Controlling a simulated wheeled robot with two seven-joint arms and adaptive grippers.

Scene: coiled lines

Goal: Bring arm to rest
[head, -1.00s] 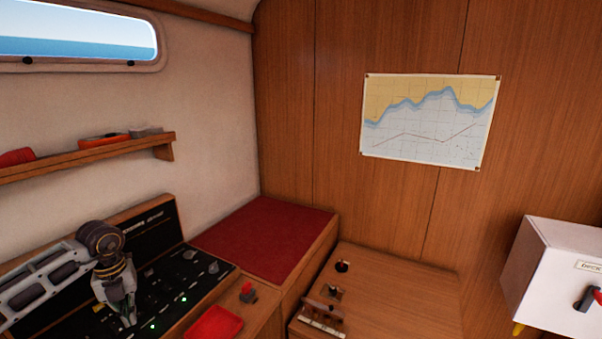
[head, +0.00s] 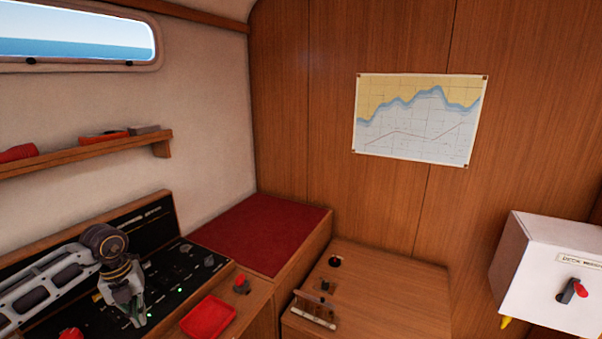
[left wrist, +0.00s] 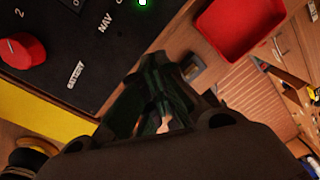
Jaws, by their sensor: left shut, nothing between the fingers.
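My left arm comes in from the left in the head view. Its gripper (head: 135,315) is over the front of the black switch panel (head: 190,262), beside the red tray. The gripper is shut and holds nothing. In the left wrist view the dark fingers (left wrist: 160,115) are together, with the panel (left wrist: 75,35) behind them at upper left. My right gripper is in neither view.
A red tray (head: 208,316) lies right of the gripper, with a small red-knobbed switch (head: 241,285) beyond it. A red knob (left wrist: 22,50) is on the panel. A red cushion (head: 262,232) lies behind. A white box (head: 545,270) hangs at right.

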